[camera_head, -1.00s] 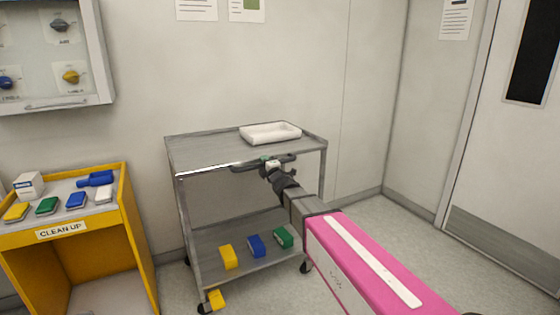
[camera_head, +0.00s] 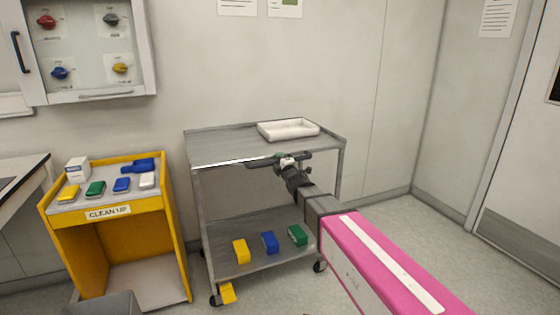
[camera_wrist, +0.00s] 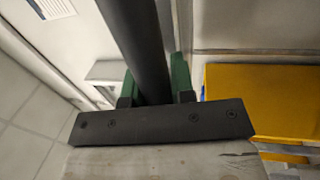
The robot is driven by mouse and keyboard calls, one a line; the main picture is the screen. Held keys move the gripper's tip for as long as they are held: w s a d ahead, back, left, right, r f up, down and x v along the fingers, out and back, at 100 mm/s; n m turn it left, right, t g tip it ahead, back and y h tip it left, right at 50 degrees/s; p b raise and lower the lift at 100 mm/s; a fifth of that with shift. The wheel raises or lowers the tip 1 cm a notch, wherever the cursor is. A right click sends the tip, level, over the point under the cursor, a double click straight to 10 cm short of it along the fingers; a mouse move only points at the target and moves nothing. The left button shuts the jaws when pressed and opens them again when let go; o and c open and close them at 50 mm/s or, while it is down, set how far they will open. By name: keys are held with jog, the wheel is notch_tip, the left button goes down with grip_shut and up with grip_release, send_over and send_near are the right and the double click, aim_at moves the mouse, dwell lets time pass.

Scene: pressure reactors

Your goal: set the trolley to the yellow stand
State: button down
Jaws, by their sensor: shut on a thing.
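The trolley (camera_head: 225,151) is a grey two-shelf cart on casters, standing upright just right of the yellow stand (camera_head: 178,240), with a narrow gap between them. The stand carries a CLEAN UP label. My gripper (camera_head: 287,161) is at the trolley's near top edge, shut on its dark handle bar (camera_head: 262,162). In the wrist view the green fingers of my gripper (camera_wrist: 156,88) sit on either side of the dark bar (camera_wrist: 138,40). A yellow surface, apparently the stand (camera_wrist: 262,95), shows at the right there.
A white tray (camera_head: 290,136) lies on the trolley's top; yellow, blue and green blocks sit on its lower shelf. A yellow piece (camera_head: 228,292) is by its front-left caster. Small items lie on the stand. A wall cabinet (camera_head: 90,94) hangs above. Floor at right (camera_head: 410,240) is clear.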

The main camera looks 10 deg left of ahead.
jog(key=shift+s+a, duration=0.15)
jog(key=shift+a, duration=0.05)
jog(key=c, duration=1)
grip_release()
jog(key=shift+o, duration=0.2)
jog(key=v, duration=1)
jog(key=shift+s+d, duration=0.25)
jog(key=shift+s, duration=0.05)
jog(key=shift+f, duration=0.1)
